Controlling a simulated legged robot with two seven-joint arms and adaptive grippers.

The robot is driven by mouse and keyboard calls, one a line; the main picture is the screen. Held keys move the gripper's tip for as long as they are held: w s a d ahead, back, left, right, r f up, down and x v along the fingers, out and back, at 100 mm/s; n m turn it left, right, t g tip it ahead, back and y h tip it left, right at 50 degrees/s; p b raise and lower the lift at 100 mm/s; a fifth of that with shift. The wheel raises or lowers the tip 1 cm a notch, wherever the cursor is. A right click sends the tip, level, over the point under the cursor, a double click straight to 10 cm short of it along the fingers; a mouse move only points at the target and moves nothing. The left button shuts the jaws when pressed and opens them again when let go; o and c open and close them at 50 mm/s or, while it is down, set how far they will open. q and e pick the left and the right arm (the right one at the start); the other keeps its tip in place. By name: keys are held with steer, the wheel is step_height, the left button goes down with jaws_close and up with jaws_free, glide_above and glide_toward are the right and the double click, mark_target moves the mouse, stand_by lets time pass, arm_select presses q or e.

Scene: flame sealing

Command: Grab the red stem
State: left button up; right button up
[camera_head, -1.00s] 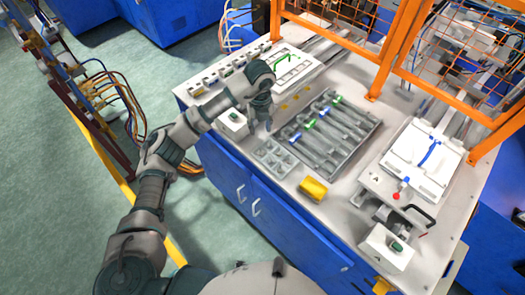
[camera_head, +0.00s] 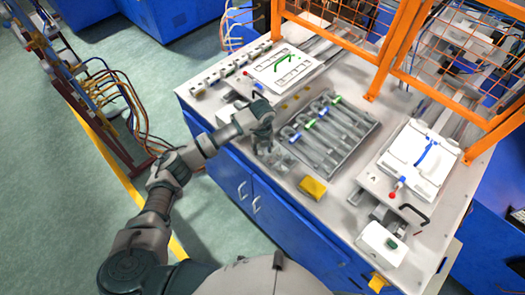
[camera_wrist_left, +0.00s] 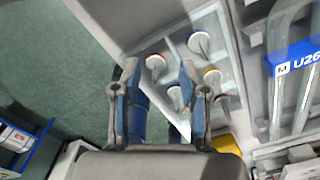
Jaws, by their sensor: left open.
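My left gripper (camera_head: 263,146) is open and empty, hanging over the small compartment tray (camera_head: 277,170) at the front left of the bench. In the left wrist view its two fingers (camera_wrist_left: 158,72) point at that tray. Several small stems stand in separate compartments there. A blue-ringed stem (camera_wrist_left: 198,42) is farther off, and yellow-ringed ones (camera_wrist_left: 212,77) are close by. The stems are too small to tell apart in the head view.
A grey rack of glass tubes with blue and green clips (camera_head: 325,132) stands right of the tray. A yellow block (camera_head: 312,188) lies in front. An orange mesh guard (camera_head: 385,50) rises behind. White fixtures stand at back left (camera_head: 286,68) and right (camera_head: 418,160).

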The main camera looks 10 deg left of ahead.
arm_select(q)
steer(key=shift+a, duration=0.25)
steer(key=shift+c, duration=1.1)
steer(key=shift+s+a, duration=0.1)
steer(key=shift+a, duration=0.1)
jaws_close()
steer(key=shift+d, duration=0.3)
